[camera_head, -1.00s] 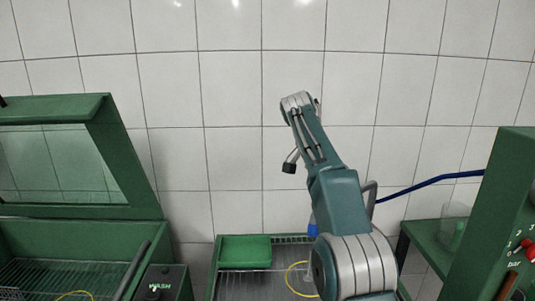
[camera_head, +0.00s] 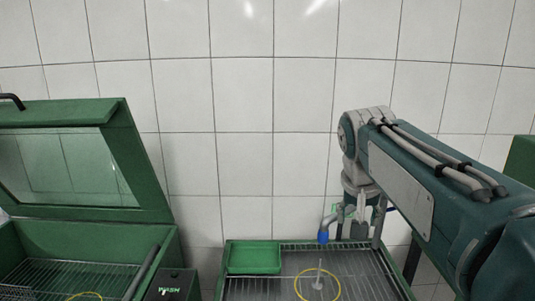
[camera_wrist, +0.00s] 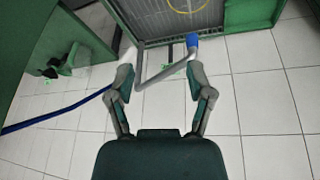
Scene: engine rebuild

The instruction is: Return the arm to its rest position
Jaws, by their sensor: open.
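My arm reaches in from the right in the head view, its elbow high and its forearm folded down in front of the tiled wall. My gripper (camera_wrist: 160,82) is open in the wrist view, its two fingers apart with nothing held between them. It points at the floor and the edge of the grated tray. A bent grey pipe with a blue end (camera_wrist: 192,42) passes beyond the fingertips; whether it touches them I cannot tell. In the head view the wrist hangs near this pipe's blue end (camera_head: 323,237), and the fingers are hard to make out.
A grated tray (camera_head: 350,285) holds a green bin (camera_head: 254,257) and a yellow ring (camera_head: 298,287). A green wash cabinet (camera_head: 150,197) with a raised glass lid stands left. A blue hose (camera_wrist: 60,114) runs left in the wrist view. Tiled floor (camera_wrist: 262,105) is clear at right.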

